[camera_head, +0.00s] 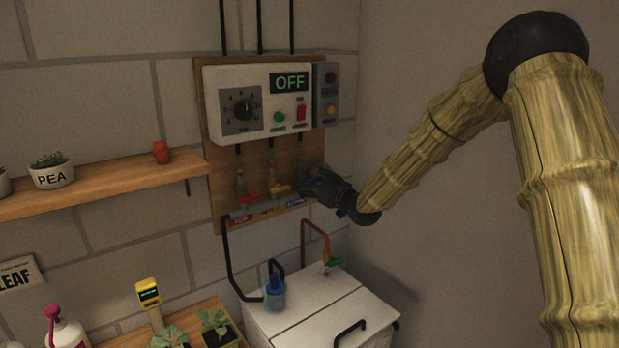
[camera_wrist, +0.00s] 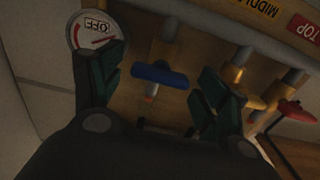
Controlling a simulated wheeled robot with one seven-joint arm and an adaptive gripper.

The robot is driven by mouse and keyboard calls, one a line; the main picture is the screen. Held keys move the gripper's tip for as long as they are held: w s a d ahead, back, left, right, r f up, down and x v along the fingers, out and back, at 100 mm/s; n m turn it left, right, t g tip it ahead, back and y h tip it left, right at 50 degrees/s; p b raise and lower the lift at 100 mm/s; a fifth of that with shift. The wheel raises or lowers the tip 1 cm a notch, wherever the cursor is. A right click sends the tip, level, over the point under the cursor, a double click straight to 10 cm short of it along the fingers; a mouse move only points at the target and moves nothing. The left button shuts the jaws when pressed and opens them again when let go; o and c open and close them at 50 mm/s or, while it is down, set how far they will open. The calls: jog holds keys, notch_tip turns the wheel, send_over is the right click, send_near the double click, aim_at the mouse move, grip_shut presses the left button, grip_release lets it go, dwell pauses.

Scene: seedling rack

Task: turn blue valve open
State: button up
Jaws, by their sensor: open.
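The blue valve handle (camera_wrist: 160,75) shows in the wrist view as a blue bar set across its pipe, between the two fingers of my gripper (camera_wrist: 158,88). The fingers are spread apart, one on each side of the handle, with gaps visible. In the head view my gripper (camera_head: 318,187) is at the right end of the valve row and hides the blue valve.
The control box (camera_head: 257,100) above reads OFF. The yellow handle (camera_wrist: 243,93) is close to one finger. A white tank (camera_head: 320,310) stands below. A shelf (camera_head: 100,188) is at left.

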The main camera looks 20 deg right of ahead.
jog(key=shift+w, duration=0.35)
jog(key=c, duration=1)
jog(key=shift+c, duration=0.2)
